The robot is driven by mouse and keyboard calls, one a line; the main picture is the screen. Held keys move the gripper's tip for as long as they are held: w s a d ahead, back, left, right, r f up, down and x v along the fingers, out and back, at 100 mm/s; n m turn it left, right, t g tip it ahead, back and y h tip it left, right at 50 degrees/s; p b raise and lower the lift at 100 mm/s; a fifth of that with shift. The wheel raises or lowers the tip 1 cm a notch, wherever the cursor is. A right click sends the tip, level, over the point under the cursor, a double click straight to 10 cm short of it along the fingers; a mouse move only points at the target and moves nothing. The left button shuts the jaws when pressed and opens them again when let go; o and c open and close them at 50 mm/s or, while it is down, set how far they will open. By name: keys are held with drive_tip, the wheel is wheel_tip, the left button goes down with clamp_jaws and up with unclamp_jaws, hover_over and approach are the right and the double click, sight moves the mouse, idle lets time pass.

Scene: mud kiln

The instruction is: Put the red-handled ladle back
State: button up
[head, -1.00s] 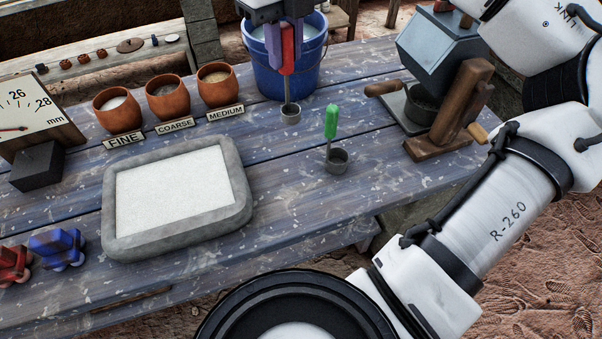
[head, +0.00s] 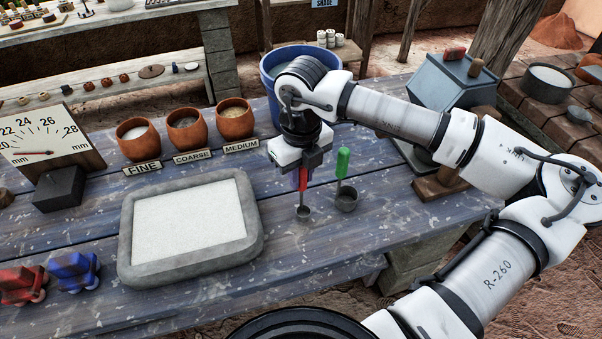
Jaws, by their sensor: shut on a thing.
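The red-handled ladle (head: 303,186) is upright in my gripper (head: 302,178), which is shut on its red handle. The ladle's small metal cup (head: 302,212) hangs at or just above the tabletop; I cannot tell whether it touches. A green-handled ladle (head: 343,163) with a wider metal cup (head: 346,199) stands upright just to its right, apart from it. My wrist hides the top of the red handle.
A stone-rimmed tray of white material (head: 253,235) lies to the left. Clay pots labelled FINE (head: 139,138), COARSE (head: 186,131) and MEDIUM (head: 235,120) stand behind. A blue bucket (head: 270,92) is partly behind my arm. The table's front right is clear.

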drive_tip(key=shift+f, duration=0.8)
drive_tip(key=o, duration=0.9)
drive_tip(key=shift+r, duration=0.1)
wheel_tip(320, 180, up, 12)
drive_tip(key=shift+r+b, duration=0.15)
drive_tip(key=shift+b, duration=0.8)
